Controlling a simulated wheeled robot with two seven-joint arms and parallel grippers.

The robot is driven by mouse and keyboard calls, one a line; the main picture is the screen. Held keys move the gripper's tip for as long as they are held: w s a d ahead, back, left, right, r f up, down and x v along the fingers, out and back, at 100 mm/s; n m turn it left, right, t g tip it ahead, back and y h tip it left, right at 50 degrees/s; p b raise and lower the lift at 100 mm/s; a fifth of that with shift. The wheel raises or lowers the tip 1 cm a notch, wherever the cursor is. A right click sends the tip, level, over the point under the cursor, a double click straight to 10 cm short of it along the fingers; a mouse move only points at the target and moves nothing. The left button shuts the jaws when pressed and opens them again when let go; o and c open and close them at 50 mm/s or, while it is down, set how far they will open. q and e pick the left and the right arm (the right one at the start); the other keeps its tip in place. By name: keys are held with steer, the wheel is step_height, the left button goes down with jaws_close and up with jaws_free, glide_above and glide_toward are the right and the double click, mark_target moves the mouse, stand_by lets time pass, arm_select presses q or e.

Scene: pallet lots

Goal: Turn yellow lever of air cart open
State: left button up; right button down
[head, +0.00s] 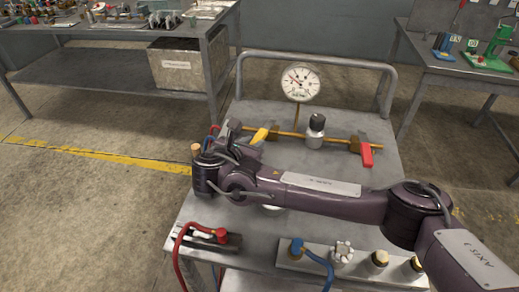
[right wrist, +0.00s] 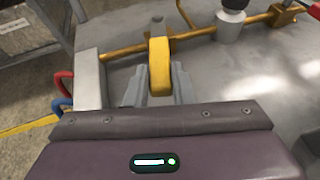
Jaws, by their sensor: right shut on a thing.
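The air cart's grey metal top (head: 362,205) carries a brass pipe (head: 290,134) with a yellow lever (head: 261,135) at its left part. In the head view the lever slants from the upper right to the lower left. My right gripper (head: 249,141) is at the lever, its arm reaching in from the right. In the right wrist view the yellow lever (right wrist: 160,66) stands at the jaws of my right gripper (right wrist: 160,84), which is shut on it. My left gripper is not in view.
A red lever (head: 366,155) hangs across the pipe's right end. A dial gauge (head: 300,82) and a dark-topped regulator (head: 316,130) stand near the pipe. A bent tube rail (head: 320,57) edges the cart's back. Red and blue hoses (head: 318,262) lie at the front. Workbenches stand behind on both sides.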

steer(key=c, duration=1.2)
jaws_free()
steer(key=shift+c, duration=0.2)
step_height(320, 180, up, 20)
